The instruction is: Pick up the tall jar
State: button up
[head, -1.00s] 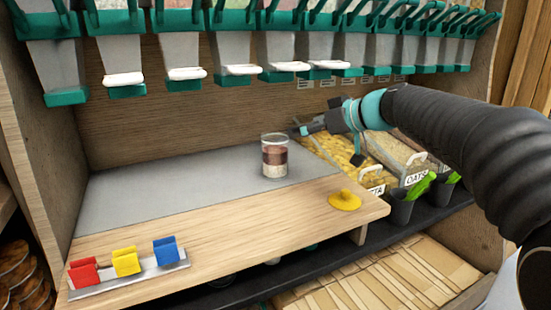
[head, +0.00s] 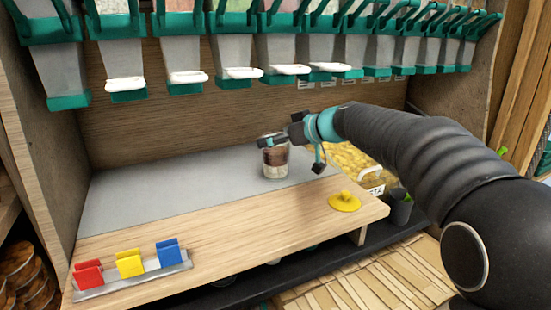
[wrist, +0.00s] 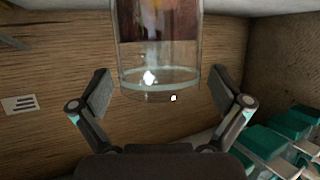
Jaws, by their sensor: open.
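The tall jar (head: 275,163) is a clear glass cylinder with a dark brown layer over a pale layer. It stands upright on the grey mat of the wooden counter. In the wrist view the jar (wrist: 158,55) reaches down from the top edge, with its clear glass end between my two spread fingers. My gripper (head: 270,142) is open at the jar's upper part in the head view, one finger in front of the glass. In the wrist view my gripper (wrist: 160,95) has a finger on each side of the jar, with a visible gap on both sides.
A yellow lid with a knob (head: 344,202) lies on the counter, right and in front of the jar. Red, yellow and blue clips (head: 130,264) stand on a tray at front left. Dispensers (head: 186,57) hang above. A pasta bin (head: 350,160) is at right, partly behind my arm.

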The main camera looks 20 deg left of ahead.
jog(key=c, duration=1.9)
jog(key=shift+r, duration=0.1)
